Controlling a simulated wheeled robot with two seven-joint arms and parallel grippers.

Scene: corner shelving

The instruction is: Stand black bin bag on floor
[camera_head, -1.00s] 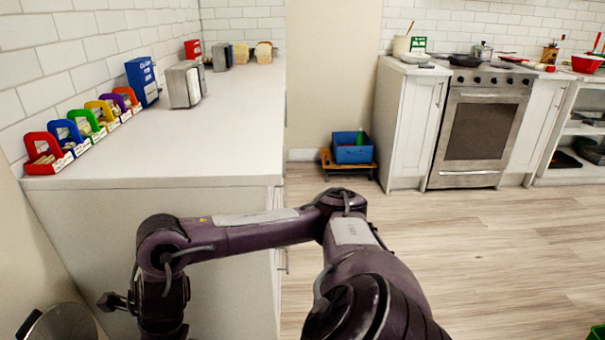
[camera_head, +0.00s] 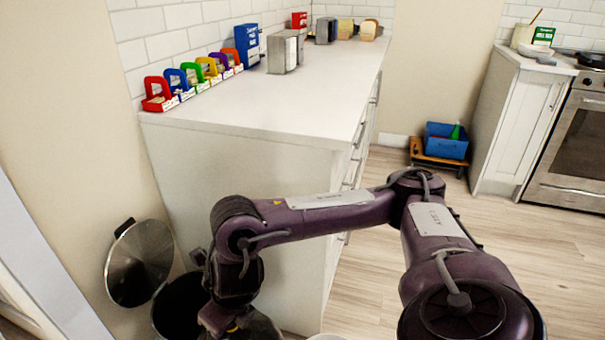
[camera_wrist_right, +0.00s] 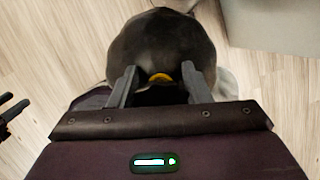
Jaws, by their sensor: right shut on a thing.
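In the right wrist view, my right gripper (camera_wrist_right: 160,84) is shut on the black bin bag (camera_wrist_right: 158,42). The bag is a dark, rounded, bulging bundle with a yellow patch at its top, between the fingers. The floor shows around it, but I cannot tell whether the bag touches it. In the head view my right arm bends down at the lower middle, and its fingers are hidden.
A round bin (camera_head: 174,304) with its metal lid (camera_head: 140,262) open stands beside the wall at lower left, close to my right wrist. The white counter (camera_head: 250,110) stands behind my arm. A blue crate (camera_head: 446,141) sits on a low trolley. Floor at the right is clear.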

